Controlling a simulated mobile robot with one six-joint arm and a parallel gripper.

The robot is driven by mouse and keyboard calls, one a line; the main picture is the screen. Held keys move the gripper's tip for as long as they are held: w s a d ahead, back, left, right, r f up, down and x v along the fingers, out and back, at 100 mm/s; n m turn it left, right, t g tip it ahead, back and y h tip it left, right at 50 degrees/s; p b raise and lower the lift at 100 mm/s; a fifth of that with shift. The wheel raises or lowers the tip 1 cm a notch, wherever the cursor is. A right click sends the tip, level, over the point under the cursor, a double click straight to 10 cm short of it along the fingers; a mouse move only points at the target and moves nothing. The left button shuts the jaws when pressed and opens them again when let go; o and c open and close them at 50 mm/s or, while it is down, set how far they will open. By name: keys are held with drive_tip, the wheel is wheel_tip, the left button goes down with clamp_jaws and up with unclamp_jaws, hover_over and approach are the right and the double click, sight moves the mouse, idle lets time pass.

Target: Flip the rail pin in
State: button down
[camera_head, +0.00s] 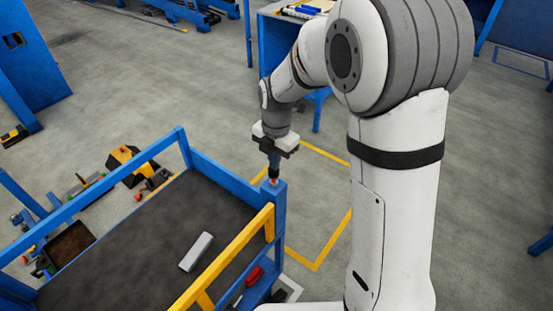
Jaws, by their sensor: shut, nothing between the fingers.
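My gripper (273,174) points down over the top of the blue corner post (279,202) of a blue cart. Its fingers are shut, with nothing seen between them. A small orange-red spot, possibly the rail pin (274,182), shows at the post top right under the fingertips. It is too small to tell which way it is turned or whether the fingers touch it. The yellow rail (232,252) meets this post and runs down to the left along the cart's near side.
A light grey block (196,251) lies on the cart's dark deck (130,245). Red items (254,276) sit on a lower shelf beside the yellow rail. A blue workbench (268,45) stands behind my arm. Yellow floor lines (316,268) mark clear floor right of the cart.

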drive_tip(key=shift+f, duration=0.2)
wheel_tip(320, 180, down, 3)
drive_tip(key=b, duration=0.2)
drive_tip(key=shift+b, duration=0.35)
drive_tip(key=shift+s, duration=0.15)
wheel_tip(320, 180, up, 15)
drive_tip(key=p, duration=0.2)
drive_tip(key=shift+w+d+f, duration=0.2)
drive_tip(key=shift+w+d, duration=0.05)
drive_tip(key=shift+d, duration=0.05)
